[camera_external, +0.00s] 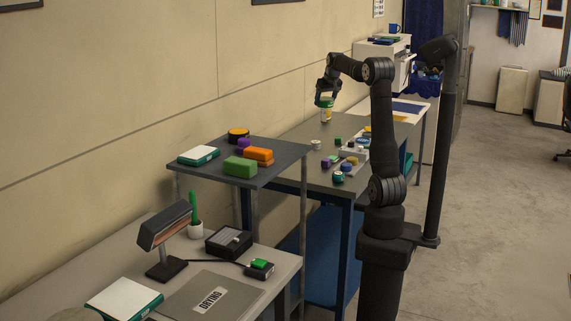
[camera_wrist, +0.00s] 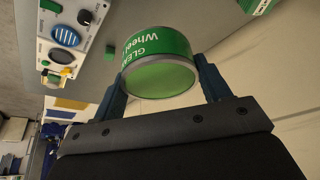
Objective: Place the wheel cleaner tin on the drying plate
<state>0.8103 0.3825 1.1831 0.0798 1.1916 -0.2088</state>
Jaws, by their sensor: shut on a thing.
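The wheel cleaner tin is a short round tin with a green label reading "Wheel" and a grey rim. In the wrist view the tin (camera_wrist: 160,65) sits between the two fingers of my gripper (camera_wrist: 162,78), which is shut on it. In the external view my gripper (camera_external: 325,99) holds the tin (camera_external: 326,102) above the far grey table. The drying plate (camera_external: 238,290) is a flat grey board with a white "DRYING" label, on the near bench, well away from the tin. Its top looks bare apart from the label.
A raised grey shelf (camera_external: 218,177) with green and orange blocks stands between the tables. A desk lamp (camera_external: 165,231), a black box (camera_external: 228,242) and a small block with a green top (camera_external: 260,268) surround the plate. Several small items crowd the far table (camera_external: 300,135).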

